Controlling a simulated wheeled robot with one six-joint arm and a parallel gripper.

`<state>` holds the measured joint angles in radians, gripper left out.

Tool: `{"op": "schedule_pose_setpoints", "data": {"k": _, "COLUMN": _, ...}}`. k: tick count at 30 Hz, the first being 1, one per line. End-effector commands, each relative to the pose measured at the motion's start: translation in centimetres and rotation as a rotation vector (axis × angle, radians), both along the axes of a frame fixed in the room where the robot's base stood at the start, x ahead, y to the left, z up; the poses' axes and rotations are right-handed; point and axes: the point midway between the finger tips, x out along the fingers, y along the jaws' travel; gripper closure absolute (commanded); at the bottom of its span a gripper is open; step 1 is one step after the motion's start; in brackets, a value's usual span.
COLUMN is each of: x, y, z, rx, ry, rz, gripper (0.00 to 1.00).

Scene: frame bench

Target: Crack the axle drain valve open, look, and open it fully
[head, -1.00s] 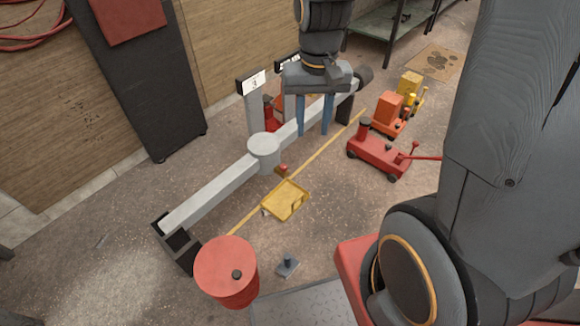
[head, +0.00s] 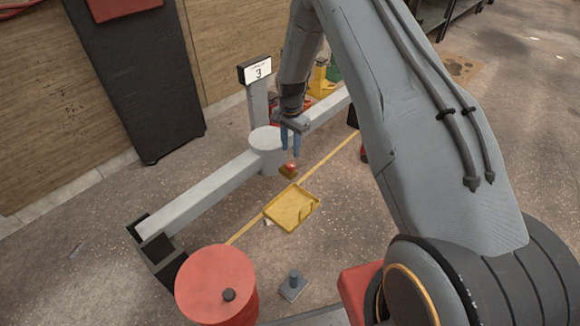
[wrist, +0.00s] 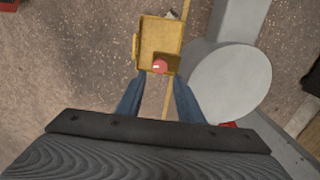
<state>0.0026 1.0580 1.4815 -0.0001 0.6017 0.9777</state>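The drain valve (head: 288,171) is a small brass-coloured body with a red knob, beside the round hub of the grey axle (head: 200,193). My gripper (head: 291,157) points down over it with two blue fingers. In the wrist view the red knob (wrist: 160,66) shows between the fingertips, with a gap on each side, so my gripper (wrist: 159,77) is open. I cannot tell whether the tips reach down past the knob. The yellow tray (head: 291,209) lies on the floor by the valve and looks empty; it also shows in the wrist view (wrist: 148,38).
A red drum (head: 217,285) stands at the front left, with a small grey block (head: 293,284) to its right. A post with a sign reading 3 (head: 257,72) stands behind the axle. A yellow line (head: 335,152) crosses the floor. Floor right of the tray is clear.

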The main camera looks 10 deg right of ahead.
Motion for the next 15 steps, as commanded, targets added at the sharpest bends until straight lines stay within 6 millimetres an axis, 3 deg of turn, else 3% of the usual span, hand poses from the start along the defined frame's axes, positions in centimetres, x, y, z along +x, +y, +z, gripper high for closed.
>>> {"op": "schedule_pose_setpoints", "data": {"k": 15, "x": 0.0, "y": 0.0, "z": -6.9, "rx": 0.000, "ry": 0.001, "rz": -0.002, "gripper": 0.66}}
